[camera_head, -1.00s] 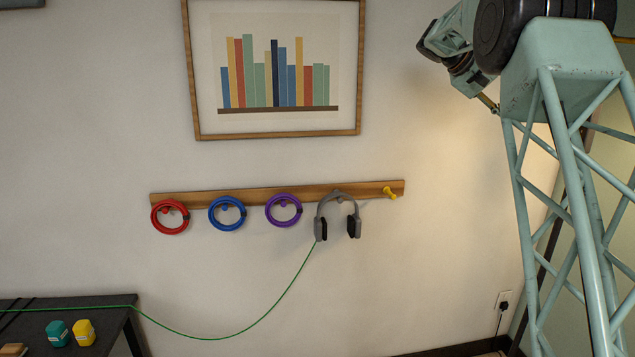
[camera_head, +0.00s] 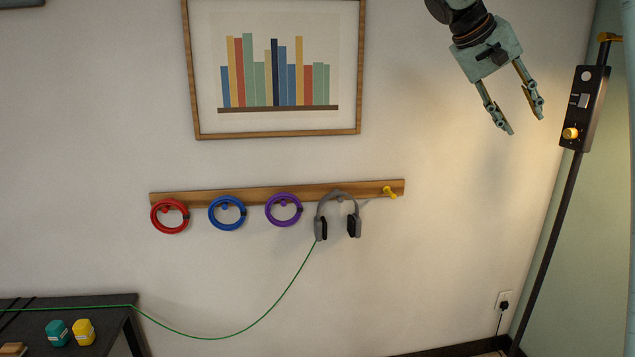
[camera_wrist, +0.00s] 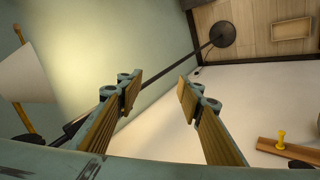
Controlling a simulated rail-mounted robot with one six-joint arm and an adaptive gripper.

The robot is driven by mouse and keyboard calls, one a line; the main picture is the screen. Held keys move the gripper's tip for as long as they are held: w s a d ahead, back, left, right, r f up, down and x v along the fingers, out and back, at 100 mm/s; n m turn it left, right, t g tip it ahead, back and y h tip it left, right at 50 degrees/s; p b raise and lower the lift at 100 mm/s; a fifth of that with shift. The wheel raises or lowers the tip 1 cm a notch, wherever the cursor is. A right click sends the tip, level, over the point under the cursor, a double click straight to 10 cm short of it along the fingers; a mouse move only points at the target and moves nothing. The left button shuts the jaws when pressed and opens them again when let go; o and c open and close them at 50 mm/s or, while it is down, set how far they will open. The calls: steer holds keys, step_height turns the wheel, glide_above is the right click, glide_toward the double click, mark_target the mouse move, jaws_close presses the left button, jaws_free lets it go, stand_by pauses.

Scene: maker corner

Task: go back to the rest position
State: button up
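My gripper (camera_head: 526,116) hangs at the upper right in the head view, pointing down. Its two fingers are apart with nothing between them. In the wrist view the fingers of my gripper (camera_wrist: 160,92) are also spread and empty. It is well clear of the wall rack (camera_head: 240,190) and of the headphones (camera_head: 337,214), which hang on the rack.
Red (camera_head: 169,217), blue (camera_head: 227,213) and purple (camera_head: 284,210) rings hang on the rack; the yellow peg (camera_head: 389,192) is bare. A green cable (camera_head: 270,308) runs from the headphones to the dark table (camera_head: 112,299). A black lamp pole (camera_head: 548,245) stands right of my gripper.

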steer(key=s+a+f+n+y, duration=0.1)
steer(key=s+a+f, duration=0.6)
steer(key=s, duration=0.9)
steer(key=s+a+f+n+t+y, duration=0.1)
steer(key=s+a+f+y, duration=0.3)
steer(key=s+a+f, duration=0.3)
steer(key=s+a+f+n+t+y, duration=0.1)
steer(key=s+a+f+y, duration=0.2)
steer(key=s, duration=2.4)
steer(key=a+f, duration=0.5)
steer(key=a, duration=0.6)
steer(key=shift+s+b, duration=0.25)
steer(key=shift+b, duration=0.15)
steer(key=shift+r, duration=0.1)
